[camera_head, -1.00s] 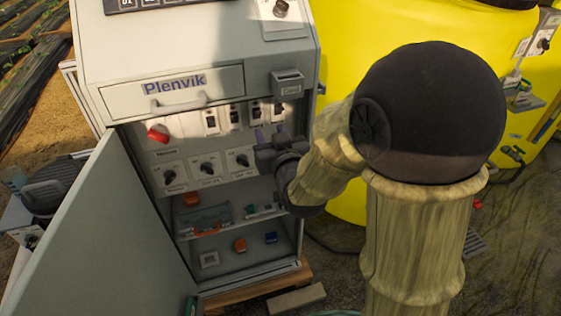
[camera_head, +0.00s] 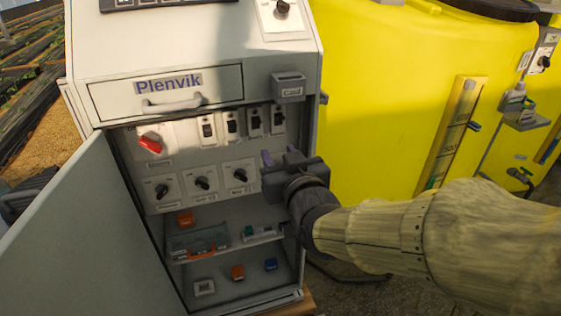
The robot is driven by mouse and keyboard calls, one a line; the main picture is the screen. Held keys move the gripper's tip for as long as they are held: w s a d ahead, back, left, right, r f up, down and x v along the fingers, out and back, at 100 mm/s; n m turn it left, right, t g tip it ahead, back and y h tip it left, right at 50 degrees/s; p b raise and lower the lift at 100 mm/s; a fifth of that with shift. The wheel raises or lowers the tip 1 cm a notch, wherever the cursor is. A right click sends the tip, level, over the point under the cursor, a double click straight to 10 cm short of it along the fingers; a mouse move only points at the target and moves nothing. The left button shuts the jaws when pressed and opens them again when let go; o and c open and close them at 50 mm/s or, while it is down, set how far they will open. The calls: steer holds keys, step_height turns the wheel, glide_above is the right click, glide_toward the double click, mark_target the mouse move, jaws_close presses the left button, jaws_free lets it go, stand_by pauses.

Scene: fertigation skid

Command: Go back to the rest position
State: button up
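My gripper (camera_head: 279,156) is in front of the right side of the open grey cabinet (camera_head: 310,130), below the row of breaker switches and to the right of the rotary knobs. Its two purplish fingertips stand apart with a gap between them, and nothing shows between them. My arm comes in from the lower right. The gripper body hides part of the cabinet's right interior.
The cabinet door (camera_head: 70,240) stands open at the left. A red rotary switch (camera_head: 150,143) and several breakers (camera_head: 231,123) are on the panel. A shelf below holds a clear case (camera_head: 195,241) and small parts. A yellow tank (camera_head: 390,90) stands behind at the right.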

stand_by(0.3)
steer(key=s+d+f+m+g+h, duration=0.1)
steer(key=d+f+g+h, duration=0.1)
steer(key=d+f+g, duration=0.35)
steer(key=s+d+f+g+h, duration=0.1)
steer(key=d+f+g, duration=0.1)
steer(key=f, duration=0.7)
steer(key=s+d+f+m+g+h, duration=0.2)
steer(key=s+d+f+g, duration=0.45)
steer(key=s+f, duration=0.2)
steer(key=w+p+v, duration=0.3)
steer(key=p+v, duration=1.1)
steer(key=w+d+r+p+v, duration=0.1)
steer(key=w+p+v, duration=0.2)
steer(key=p+v, duration=1.2)
steer(key=shift+s+a+r, duration=0.25)
steer(key=shift+a, duration=0.15)
steer(key=shift+a, duration=0.1)
